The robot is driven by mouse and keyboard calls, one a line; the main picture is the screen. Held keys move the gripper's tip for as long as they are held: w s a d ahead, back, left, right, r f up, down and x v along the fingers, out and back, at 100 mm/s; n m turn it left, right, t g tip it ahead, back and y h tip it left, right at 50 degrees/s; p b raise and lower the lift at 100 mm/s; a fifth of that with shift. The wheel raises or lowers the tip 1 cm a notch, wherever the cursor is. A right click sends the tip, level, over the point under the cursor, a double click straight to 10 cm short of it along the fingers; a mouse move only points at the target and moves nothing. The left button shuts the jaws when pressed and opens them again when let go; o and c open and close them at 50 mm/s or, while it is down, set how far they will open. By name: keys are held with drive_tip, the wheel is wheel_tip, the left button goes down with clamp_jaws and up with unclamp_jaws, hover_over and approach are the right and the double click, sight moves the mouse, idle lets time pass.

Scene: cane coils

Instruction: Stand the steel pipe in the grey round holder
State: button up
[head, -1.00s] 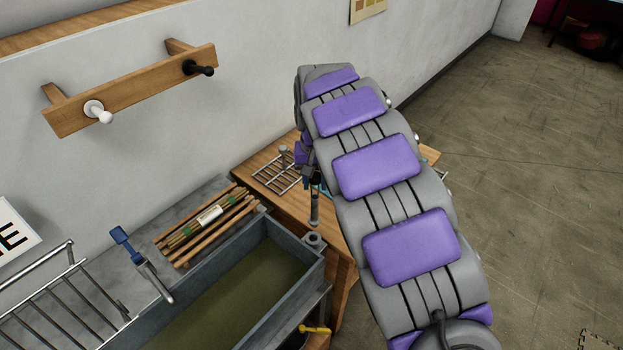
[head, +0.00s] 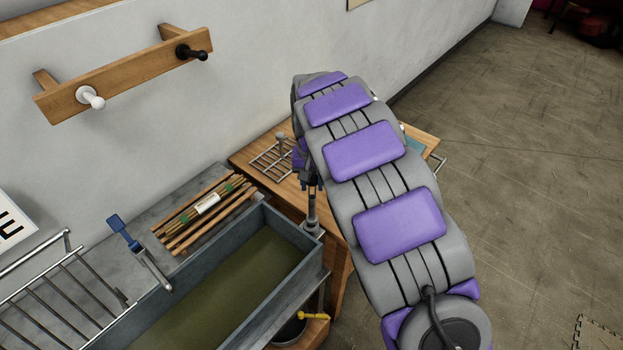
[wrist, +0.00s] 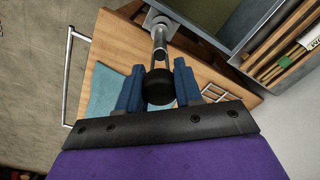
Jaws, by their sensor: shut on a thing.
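The steel pipe (head: 312,211) hangs roughly upright below my gripper (head: 309,182) in the head view. In the wrist view my gripper (wrist: 158,70) has its blue fingers shut on either side of the steel pipe (wrist: 159,42), with a round black part between them. The grey round holder (head: 315,233) is at the trough's corner. In the wrist view the pipe's far end lines up with the holder (wrist: 165,21) and overlaps it. I cannot tell whether the end is inside the holder or just above it.
A grey trough (head: 290,287) of murky liquid stands left of the holder. A wooden table (head: 250,167) with a wire rack (head: 272,160) lies behind. Bundled canes (head: 207,206) and a blue-handled tool (head: 122,232) lie on the grey bench. A wooden peg rail (head: 130,75) is on the wall.

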sight(311, 198)
drive_tip(key=shift+a, duration=0.35)
drive_tip(key=shift+d, duration=0.1)
drive_tip(key=shift+d, duration=0.3)
drive_tip(key=shift+s+a+p, duration=0.1)
drive_tip(key=shift+a+p, duration=0.15)
drive_tip(key=shift+p, duration=0.1)
drive_tip(key=shift+f, duration=1.55)
idle(1.2)
drive_tip(key=shift+r, duration=0.25)
drive_tip(key=shift+r+p, duration=0.65)
drive_tip(key=shift+r, duration=0.45)
drive_tip(key=shift+p, duration=0.5)
idle(1.1)
